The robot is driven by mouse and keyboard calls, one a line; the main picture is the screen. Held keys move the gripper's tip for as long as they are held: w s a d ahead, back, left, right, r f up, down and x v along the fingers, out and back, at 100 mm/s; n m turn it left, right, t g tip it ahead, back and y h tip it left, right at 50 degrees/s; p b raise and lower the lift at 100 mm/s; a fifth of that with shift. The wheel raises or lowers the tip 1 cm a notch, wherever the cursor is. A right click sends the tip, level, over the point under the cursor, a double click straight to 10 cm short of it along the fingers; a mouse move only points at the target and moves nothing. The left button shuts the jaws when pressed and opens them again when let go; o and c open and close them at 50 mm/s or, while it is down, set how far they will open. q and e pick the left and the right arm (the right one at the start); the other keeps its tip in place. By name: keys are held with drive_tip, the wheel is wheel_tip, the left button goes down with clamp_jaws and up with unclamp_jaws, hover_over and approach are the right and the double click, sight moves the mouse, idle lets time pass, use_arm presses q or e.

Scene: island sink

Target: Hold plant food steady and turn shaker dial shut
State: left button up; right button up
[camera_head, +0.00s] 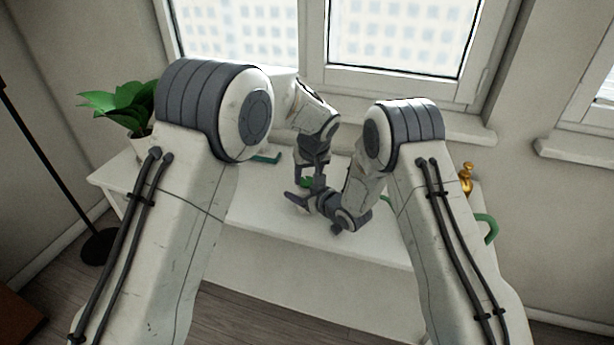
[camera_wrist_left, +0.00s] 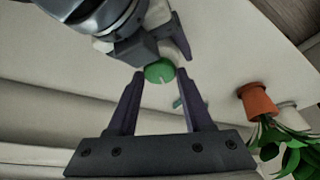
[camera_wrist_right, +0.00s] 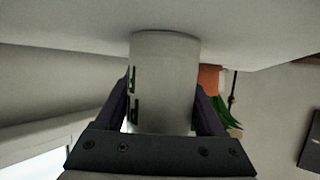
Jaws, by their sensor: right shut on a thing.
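The plant food shaker is a white cylinder (camera_wrist_right: 165,80) with dark green marks on its side in the right wrist view. Its green dial (camera_wrist_left: 160,71) shows in the left wrist view and as a small green patch in the head view (camera_head: 305,182). My right gripper (camera_wrist_right: 163,100) is shut on the shaker's body from the side. My left gripper (camera_wrist_left: 160,76) is open and points down over the dial. Its fingers stand apart, one on each side of the dial; whether they touch it I cannot tell. The shaker's body is mostly hidden in the head view.
A leafy plant (camera_head: 121,104) stands at the white table's left; a terracotta pot (camera_wrist_left: 257,100) shows in the left wrist view. A golden figure (camera_head: 466,178) and a green curved handle (camera_head: 489,228) are at the right. The front of the tabletop (camera_head: 270,215) is clear.

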use_arm(q)
clamp_jaws()
drive_tip(key=shift+m+h, duration=0.3)
drive_tip(key=shift+m, duration=0.4)
drive_tip(key=o, duration=1.1)
unclamp_jaws()
drive_tip(key=v, duration=1.2)
